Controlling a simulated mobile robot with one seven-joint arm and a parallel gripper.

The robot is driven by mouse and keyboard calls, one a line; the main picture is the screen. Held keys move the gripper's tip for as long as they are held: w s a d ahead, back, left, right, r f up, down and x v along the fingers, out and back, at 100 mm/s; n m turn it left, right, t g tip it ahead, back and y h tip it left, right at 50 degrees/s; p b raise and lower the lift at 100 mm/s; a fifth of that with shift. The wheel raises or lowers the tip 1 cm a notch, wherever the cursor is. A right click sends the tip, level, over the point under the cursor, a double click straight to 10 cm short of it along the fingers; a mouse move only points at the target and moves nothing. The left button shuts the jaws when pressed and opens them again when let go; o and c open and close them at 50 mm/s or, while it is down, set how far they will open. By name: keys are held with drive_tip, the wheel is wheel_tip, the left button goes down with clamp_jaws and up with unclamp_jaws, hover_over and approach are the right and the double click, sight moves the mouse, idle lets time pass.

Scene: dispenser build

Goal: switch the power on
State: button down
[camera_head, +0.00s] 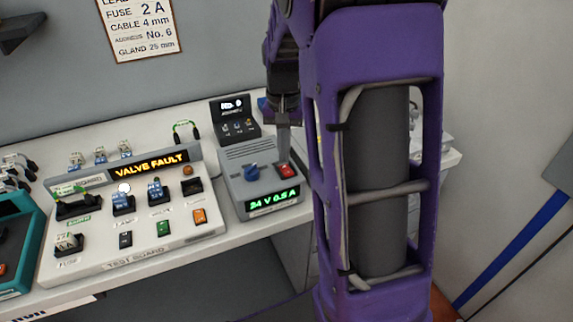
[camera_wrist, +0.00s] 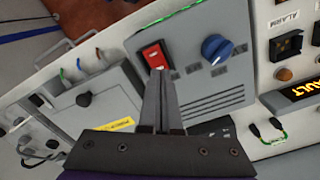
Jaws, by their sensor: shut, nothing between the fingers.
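The grey power supply box (camera_head: 240,200) stands on the bench with a blue knob (camera_head: 251,173), a red rocker switch (camera_head: 286,171) and a lit green display reading 24 V 0.5 A (camera_head: 273,200). The red switch (camera_wrist: 153,56) and blue knob (camera_wrist: 216,48) also show in the wrist view. My gripper (camera_head: 284,150) is shut and empty, pointing down over the box. In the wrist view its fingertips (camera_wrist: 160,73) are at the lower edge of the red switch; I cannot tell whether they touch it. The fingers cover a little of the switch's surroundings.
The white test board (camera_head: 135,250) left of the box carries several modules, small switches and a lit amber VALVE FAULT display (camera_head: 148,165). A dark module with a small display (camera_head: 234,118) stands behind the box. A wall sign (camera_head: 140,25) hangs above.

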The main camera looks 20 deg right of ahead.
sight(284, 167)
wheel_tip(284, 167, up, 3)
drive_tip(key=shift+r+p, duration=0.15)
drive_tip(key=shift+p, duration=0.9)
drive_tip(key=shift+r, duration=0.9)
